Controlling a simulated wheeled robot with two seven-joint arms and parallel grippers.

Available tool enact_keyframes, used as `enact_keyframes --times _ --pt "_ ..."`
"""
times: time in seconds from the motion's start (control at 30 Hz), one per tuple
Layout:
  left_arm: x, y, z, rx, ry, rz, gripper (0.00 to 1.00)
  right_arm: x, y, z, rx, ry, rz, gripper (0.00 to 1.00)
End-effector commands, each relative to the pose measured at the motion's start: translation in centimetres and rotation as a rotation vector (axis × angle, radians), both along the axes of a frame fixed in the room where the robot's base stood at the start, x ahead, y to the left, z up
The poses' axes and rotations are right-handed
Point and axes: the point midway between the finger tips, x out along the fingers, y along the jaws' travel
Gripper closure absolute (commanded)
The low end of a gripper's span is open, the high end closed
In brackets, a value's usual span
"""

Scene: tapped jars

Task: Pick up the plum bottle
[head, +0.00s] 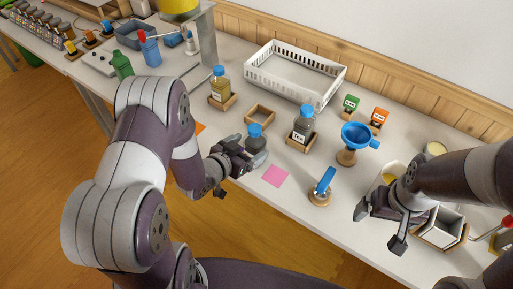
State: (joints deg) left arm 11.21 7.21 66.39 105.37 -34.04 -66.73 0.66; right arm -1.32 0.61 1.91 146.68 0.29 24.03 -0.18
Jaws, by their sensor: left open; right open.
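A small dark bottle with a blue cap (255,138) stands upright on the table beside my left gripper; it may be the plum bottle, but its colour is hard to tell. My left gripper (243,161) is open, with its fingers close to the bottle's lower part. The fingers partly hide the bottle, and I cannot tell whether they touch it. My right gripper (381,226) is open and empty over the table's front edge at the right.
A jar labelled Tea (304,120) and a yellow-filled bottle (220,84) stand in wooden holders. An empty wooden frame (260,114) lies behind the dark bottle. A white basket (294,79) is at the back. A blue funnel (357,136) and pink note (275,175) are to the right.

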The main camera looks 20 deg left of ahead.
Motion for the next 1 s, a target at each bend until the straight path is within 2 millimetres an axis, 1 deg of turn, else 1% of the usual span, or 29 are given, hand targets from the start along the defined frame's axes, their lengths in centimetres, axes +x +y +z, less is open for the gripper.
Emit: enact_keyframes --times 0.17,0.2,0.3,0.53,0.57,0.6,0.67,0.7,0.73,0.77,1.0 --pt "2.7 -1.7 -0.5 0.000 0.000 -0.004 0.11 0.0 0.0 0.5 0.000 0.000 0.000 0.00" --pt "3.3 -1.9 -0.9 0.001 0.001 -0.001 0.11 0.0 0.0 0.4 0.000 0.000 0.000 0.00" --pt "4.3 -2.3 -1.4 0.001 0.001 -0.001 0.11 0.0 0.0 0.4 0.000 0.000 0.000 0.00" --pt "4.5 -2.3 -1.5 0.001 0.001 0.001 0.11 0.0 0.0 0.3 0.000 0.000 0.000 0.00" --pt "4.5 -2.3 -1.5 0.001 0.001 0.001 0.20 0.0 0.0 0.3 0.000 0.000 0.000 0.00" --pt "4.5 -2.3 -1.5 0.001 0.001 0.001 0.33 0.0 0.0 0.3 0.000 0.000 0.000 0.00" --pt "4.5 -2.3 -1.5 0.001 0.001 0.001 0.53 0.0 0.0 0.3 0.000 0.000 0.000 0.00" --pt "4.5 -2.3 -1.5 0.001 0.002 0.001 0.66 0.0 0.0 0.3 0.000 0.000 0.000 0.00" --pt "4.5 -2.3 -1.5 0.001 0.002 0.001 0.76 0.0 0.0 0.3 0.000 0.000 0.000 0.00" --pt "4.5 -2.3 -1.5 0.001 0.002 0.001 0.83 0.0 0.0 0.3 0.000 0.000 0.000 0.00" --pt "4.5 -2.3 -1.3 0.001 -0.001 0.001 0.83 0.0 0.0 0.4 0.000 0.000 0.000 0.00"
